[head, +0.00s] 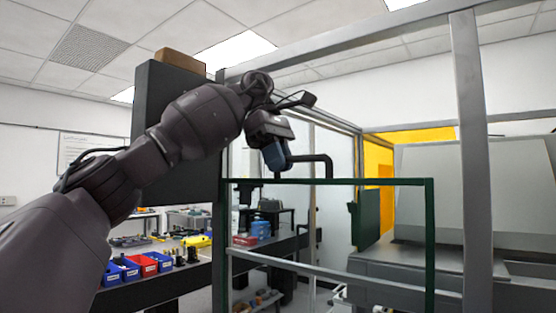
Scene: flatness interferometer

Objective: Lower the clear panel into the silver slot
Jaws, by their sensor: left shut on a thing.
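The clear panel has a dark green frame (380,182) and see-through middle, and stands upright in the middle of the head view. A black handle (328,168) rises from its top edge. My left gripper (277,165) comes in from the upper left and is shut on the left part of this handle. The silver frame has an upright post (471,150) to the right of the panel and a low rail (345,278) across the panel's lower part. The slot itself and the panel's bottom edge cannot be made out. My right gripper is not in view.
A dark bench at the left holds blue and red bins (143,264). A tall dark cabinet (165,100) stands behind my left arm. A large grey machine (400,265) and a yellow panel (408,165) stand at the right behind the silver frame.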

